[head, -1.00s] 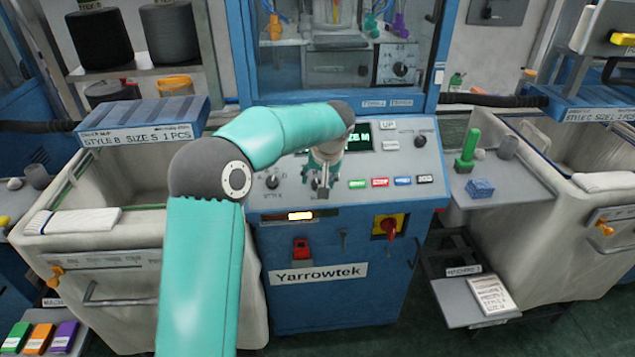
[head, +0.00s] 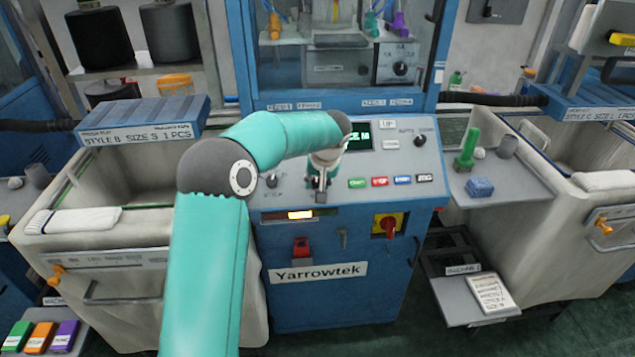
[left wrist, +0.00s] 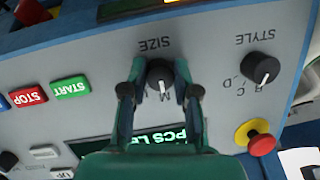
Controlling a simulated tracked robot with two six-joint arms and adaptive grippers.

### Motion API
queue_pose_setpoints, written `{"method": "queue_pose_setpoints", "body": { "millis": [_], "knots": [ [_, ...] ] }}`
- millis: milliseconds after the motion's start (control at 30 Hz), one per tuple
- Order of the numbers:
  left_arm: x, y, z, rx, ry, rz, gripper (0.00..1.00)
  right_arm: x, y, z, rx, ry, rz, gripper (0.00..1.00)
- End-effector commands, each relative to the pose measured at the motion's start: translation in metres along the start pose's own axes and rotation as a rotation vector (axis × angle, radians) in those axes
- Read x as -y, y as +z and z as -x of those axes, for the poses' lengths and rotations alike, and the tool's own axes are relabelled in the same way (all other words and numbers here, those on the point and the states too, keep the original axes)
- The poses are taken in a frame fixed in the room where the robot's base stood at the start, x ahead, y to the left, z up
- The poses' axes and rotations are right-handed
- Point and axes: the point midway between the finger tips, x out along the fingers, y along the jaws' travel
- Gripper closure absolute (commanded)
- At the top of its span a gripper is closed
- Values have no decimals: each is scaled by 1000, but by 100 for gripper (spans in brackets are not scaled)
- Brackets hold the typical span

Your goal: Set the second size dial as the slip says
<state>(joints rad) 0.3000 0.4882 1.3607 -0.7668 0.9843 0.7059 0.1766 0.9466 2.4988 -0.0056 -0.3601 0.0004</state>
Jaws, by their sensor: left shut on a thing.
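The size dial (left wrist: 160,74) is a dark round knob under the word SIZE on the grey panel, upside down in the left wrist view. Its white mark points at the letter M. My left gripper (left wrist: 161,68) is shut on it, one finger on each side; in the head view the gripper (head: 320,186) hides the dial. A printed paper slip (head: 491,294) lies on the low step at right, too small to read. My right gripper is not in view.
The style dial (left wrist: 260,69) sits beside the size dial, with a red stop button (left wrist: 262,144) on yellow nearby. Coloured push buttons, with a green start button (left wrist: 70,87), line the other side. A red rotary switch (head: 390,226) is lower on the cabinet.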

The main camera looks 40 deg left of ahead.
Motion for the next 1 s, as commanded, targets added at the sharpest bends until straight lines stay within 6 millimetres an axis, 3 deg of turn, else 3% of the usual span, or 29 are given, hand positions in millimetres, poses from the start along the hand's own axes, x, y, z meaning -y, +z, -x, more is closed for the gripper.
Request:
{"method": "queue_pose_setpoints", "body": {
  "millis": [467,1000],
  "knots": [
    [-2,0,0,-7,-34,-139,100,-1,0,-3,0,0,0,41],
    [-3,1,-1,-23,-149,-566,100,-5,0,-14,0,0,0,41]
  ]
}}
